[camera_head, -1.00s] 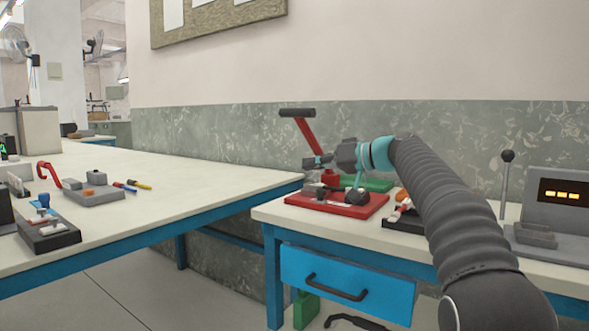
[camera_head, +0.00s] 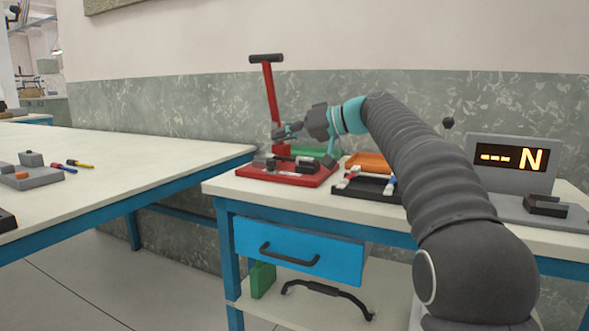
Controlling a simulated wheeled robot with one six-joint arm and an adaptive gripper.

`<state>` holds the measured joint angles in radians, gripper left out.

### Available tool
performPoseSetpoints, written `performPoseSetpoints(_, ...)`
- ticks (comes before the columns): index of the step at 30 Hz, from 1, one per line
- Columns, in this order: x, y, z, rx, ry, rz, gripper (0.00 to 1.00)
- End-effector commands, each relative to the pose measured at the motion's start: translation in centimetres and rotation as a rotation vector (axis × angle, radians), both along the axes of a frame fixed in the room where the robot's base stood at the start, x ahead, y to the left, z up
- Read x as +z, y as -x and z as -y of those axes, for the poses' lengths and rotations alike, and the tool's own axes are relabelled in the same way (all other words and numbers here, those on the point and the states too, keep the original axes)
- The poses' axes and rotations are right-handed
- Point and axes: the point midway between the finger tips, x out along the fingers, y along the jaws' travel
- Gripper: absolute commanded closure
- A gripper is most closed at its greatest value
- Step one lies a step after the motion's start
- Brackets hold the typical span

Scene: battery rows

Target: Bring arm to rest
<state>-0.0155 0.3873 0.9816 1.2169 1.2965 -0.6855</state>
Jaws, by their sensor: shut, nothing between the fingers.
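My arm (camera_head: 420,170) reaches from the lower right over the blue-framed bench to the red press-like fixture (camera_head: 290,178). My gripper (camera_head: 280,132) is at its end, pointing left, with its fingers shut and empty. It is raised above the fixture's base, beside or in front of the red lever (camera_head: 270,95). The lever stands nearly upright with a dark crossbar handle. I cannot tell whether the fingers touch it.
A black tray (camera_head: 360,190) with small parts and an orange tray (camera_head: 370,161) lie right of the fixture. A green tray (camera_head: 310,152) is behind it. A display (camera_head: 510,157) reading "--- N" stands at right. Another table (camera_head: 120,170) is at left.

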Motion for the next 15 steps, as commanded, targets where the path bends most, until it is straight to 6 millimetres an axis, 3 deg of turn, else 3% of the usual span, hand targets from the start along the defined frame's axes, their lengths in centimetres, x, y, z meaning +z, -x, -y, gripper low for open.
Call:
performPoseSetpoints(5, -1.4, 4.5, 2.0, -0.112, 0.123, -0.104, 1.0)
performPoseSetpoints(15, -7.6, 15.0, 7.4, -0.341, 0.366, -0.273, 1.0)
